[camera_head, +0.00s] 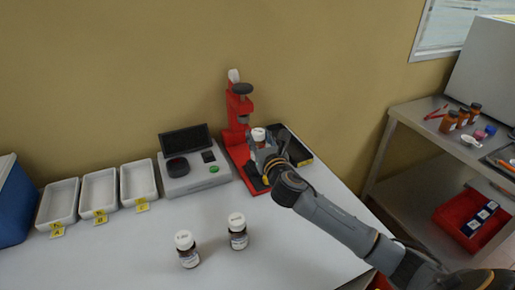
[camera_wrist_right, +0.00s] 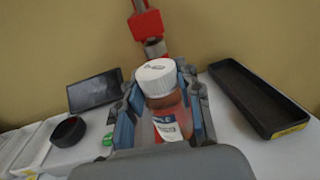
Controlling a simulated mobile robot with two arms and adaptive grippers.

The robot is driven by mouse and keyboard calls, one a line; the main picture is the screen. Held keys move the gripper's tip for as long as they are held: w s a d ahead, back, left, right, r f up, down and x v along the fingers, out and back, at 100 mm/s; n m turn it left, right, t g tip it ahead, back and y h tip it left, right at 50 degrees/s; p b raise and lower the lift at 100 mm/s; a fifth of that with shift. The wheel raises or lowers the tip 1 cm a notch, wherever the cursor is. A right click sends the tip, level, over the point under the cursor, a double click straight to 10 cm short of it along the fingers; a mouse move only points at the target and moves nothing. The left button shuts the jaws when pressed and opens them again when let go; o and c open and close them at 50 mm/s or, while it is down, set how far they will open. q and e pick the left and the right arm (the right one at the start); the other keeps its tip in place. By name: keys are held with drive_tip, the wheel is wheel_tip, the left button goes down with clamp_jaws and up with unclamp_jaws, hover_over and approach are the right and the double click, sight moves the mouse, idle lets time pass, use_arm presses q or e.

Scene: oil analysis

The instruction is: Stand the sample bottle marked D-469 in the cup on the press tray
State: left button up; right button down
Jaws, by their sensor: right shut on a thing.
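My right gripper (camera_head: 262,150) is shut on a white-capped brown sample bottle (camera_head: 258,134) and holds it upright in front of the red press (camera_head: 237,112). In the right wrist view the bottle (camera_wrist_right: 167,112) stands between the blue-grey fingers, and its label is partly covered and too small to read. The red press (camera_wrist_right: 146,24) rises behind it. The press's red base (camera_head: 229,154) is partly hidden by my gripper. I cannot make out the cup, or whether the bottle touches anything below. My left gripper is not in view.
Two more white-capped bottles (camera_head: 187,250) (camera_head: 238,232) stand at the table's front. A grey instrument (camera_head: 190,180) with a dark screen is left of the press. A black tray (camera_head: 296,148) lies right of it. White trays (camera_head: 138,180) stand further left.

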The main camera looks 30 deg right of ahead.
drive_tip(key=shift+w+d+f, duration=0.15)
drive_tip(key=shift+w+f, duration=0.35)
drive_tip(key=shift+f, duration=0.05)
drive_tip(key=f, duration=0.3)
drive_tip(key=shift+w+f, duration=0.1)
drive_tip(key=shift+w, duration=0.1)
drive_tip(key=shift+f, duration=0.2)
drive_tip(key=shift+b, duration=0.3)
drive_tip(key=shift+f, duration=0.25)
drive_tip(key=c, duration=0.9)
unclamp_jaws()
